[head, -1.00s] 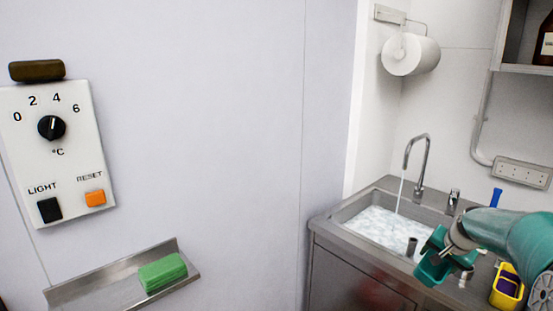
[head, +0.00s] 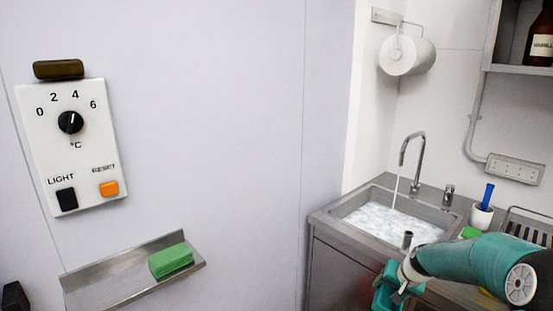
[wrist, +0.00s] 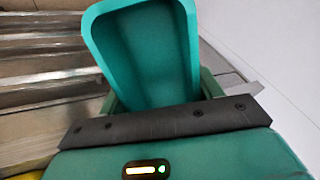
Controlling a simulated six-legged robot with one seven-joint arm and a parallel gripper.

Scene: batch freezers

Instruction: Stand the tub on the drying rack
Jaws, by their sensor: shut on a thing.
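The teal tub (wrist: 150,50) is in my gripper (wrist: 158,105), its open hollow facing the wrist camera. In the head view the tub (head: 386,291) shows low, in front of the sink cabinet, and my gripper (head: 402,283) partly covers it. The jaws are shut on the tub near its lower end in the wrist view. The drying rack (head: 526,224), a metal rack with upright bars, stands on the counter at the right edge. My arm hides part of it. The tub is apart from the rack, to its left and lower in the picture.
The sink (head: 385,220) has a running tap (head: 414,165) and foamy water. A white cup (head: 481,216) with a blue-handled brush and a green item (head: 471,232) stand beside it. A wall shelf (head: 515,69) overhangs at right. A steel ledge (head: 100,291) holds a green block (head: 170,261).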

